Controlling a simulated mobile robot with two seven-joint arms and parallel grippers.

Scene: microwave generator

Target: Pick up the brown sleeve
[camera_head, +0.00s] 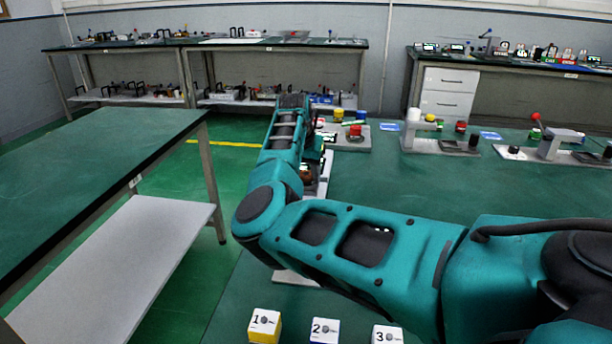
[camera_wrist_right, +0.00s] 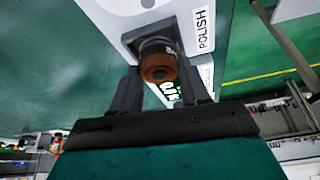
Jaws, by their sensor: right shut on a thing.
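In the right wrist view, the brown sleeve (camera_wrist_right: 158,68) sits between the two dark fingers of my right gripper (camera_wrist_right: 158,84), which is shut on it. A black round part (camera_wrist_right: 156,46) shows directly behind the sleeve, against a light grey station (camera_wrist_right: 122,14) with a POLISH label. I cannot tell whether sleeve and black part are joined. In the head view, my right arm reaches across and largely hides the station; a small brown patch shows beside the forearm, probably the sleeve (camera_head: 306,174). My left gripper is not in view.
White-topped blocks numbered 1 (camera_head: 264,325), 2 (camera_head: 325,330) and 3 (camera_head: 387,334) stand at the near table edge. Other stations (camera_head: 440,145) line the far side of the green table (camera_head: 470,195). A separate table (camera_head: 90,170) stands left, across a floor gap.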

